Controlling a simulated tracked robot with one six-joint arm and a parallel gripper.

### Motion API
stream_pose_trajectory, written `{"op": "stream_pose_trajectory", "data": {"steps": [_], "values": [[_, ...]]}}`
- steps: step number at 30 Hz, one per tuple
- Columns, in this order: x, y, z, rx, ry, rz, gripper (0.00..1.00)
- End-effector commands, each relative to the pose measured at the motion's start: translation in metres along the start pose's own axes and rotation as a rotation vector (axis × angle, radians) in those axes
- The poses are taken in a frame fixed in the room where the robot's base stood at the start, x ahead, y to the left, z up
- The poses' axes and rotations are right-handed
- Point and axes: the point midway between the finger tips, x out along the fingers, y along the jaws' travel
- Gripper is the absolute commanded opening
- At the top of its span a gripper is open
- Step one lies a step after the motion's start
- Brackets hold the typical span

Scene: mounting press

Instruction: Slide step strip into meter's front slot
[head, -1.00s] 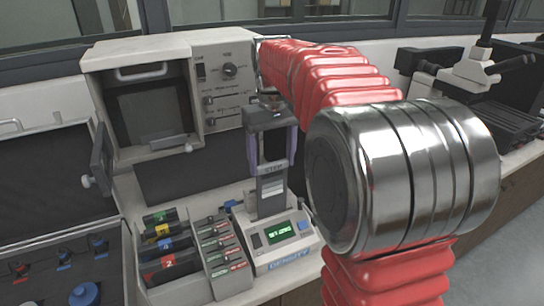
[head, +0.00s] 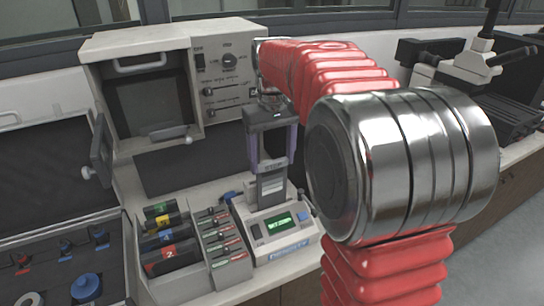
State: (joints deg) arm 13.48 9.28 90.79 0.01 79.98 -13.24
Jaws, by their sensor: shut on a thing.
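The step strip (head: 271,188) is a grey upright piece marked STEP near its top. The density meter (head: 290,246) is a pale box with a lit green display, standing below the gripper on the bench. The strip's lower end is at the back part of the meter, behind the display. I cannot tell from this view whether it is inside the slot; the slot itself is hidden.
A rack (head: 222,240) of several pens and a holder of numbered coloured cartridges (head: 166,238) stand left of the meter. A beige press cabinet (head: 150,90) is behind them. A microscope (head: 470,75) stands at the back right.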

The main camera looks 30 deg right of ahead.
Motion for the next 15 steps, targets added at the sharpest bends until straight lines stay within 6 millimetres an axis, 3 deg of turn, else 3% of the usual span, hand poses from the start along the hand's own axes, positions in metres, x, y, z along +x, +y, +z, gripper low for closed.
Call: {"op": "stream_pose_trajectory", "data": {"steps": [15], "values": [[0.015, 0.000, 0.000, 0.000, -0.001, 0.000, 0.29]]}}
